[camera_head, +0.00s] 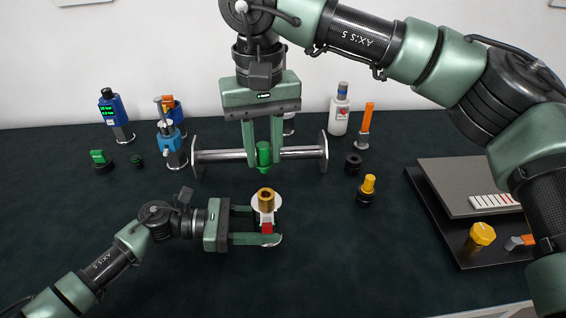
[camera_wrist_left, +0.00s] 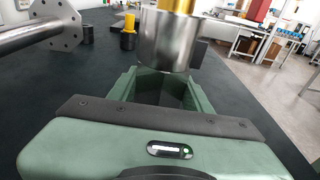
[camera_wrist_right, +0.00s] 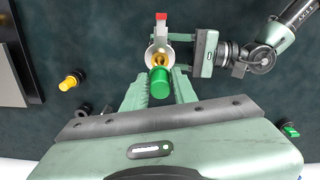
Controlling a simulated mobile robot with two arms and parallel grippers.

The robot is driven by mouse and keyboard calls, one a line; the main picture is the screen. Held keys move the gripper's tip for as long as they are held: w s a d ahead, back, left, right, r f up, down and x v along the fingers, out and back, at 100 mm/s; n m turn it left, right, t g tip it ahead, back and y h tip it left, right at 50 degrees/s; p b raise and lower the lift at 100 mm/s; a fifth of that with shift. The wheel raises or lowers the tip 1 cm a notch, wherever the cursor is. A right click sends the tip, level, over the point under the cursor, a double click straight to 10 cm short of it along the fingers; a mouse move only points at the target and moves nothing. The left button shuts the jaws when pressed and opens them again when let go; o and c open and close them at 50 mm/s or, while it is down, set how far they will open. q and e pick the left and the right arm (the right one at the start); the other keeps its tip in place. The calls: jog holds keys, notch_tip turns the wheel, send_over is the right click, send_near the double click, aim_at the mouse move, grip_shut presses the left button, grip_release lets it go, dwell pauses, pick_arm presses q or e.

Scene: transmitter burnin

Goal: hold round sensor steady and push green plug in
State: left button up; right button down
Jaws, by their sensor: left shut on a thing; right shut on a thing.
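The round sensor (camera_head: 277,200) has a silver-white body, a gold open fitting on top and a red block on its front side. My left gripper (camera_head: 262,225) is shut on the sensor and holds it upright. In the left wrist view the silver body (camera_wrist_left: 165,45) stands between the fingers. The green plug (camera_head: 263,153) is in my right gripper (camera_head: 263,165), which is shut on it above and behind the sensor. In the right wrist view the plug (camera_wrist_right: 160,83) appears beside the gold fitting (camera_wrist_right: 158,60); a gap shows between them in the head view.
A flanged metal pipe (camera_head: 220,156) lies behind the grippers. Blue devices (camera_head: 112,107) and a green-handled part (camera_head: 99,157) stand left. A white bottle (camera_head: 339,115), orange-topped part (camera_head: 366,120) and yellow plug (camera_head: 368,185) stand right. A dark tray (camera_head: 448,235) lies far right. The front table is clear.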

aim_at(265, 169)
jog(key=shift+f, duration=0.15)
jog(key=shift+f, duration=2.1)
jog(key=shift+f, duration=1.45)
dwell(0.4)
jog(key=c, duration=1)
grip_release()
jog(key=shift+c, duration=0.2)
notch_tip(265, 169, up, 12)
jog(key=shift+f, duration=0.1)
pick_arm(q)
jog(key=o, duration=1.5)
jog(key=shift+c, duration=0.2)
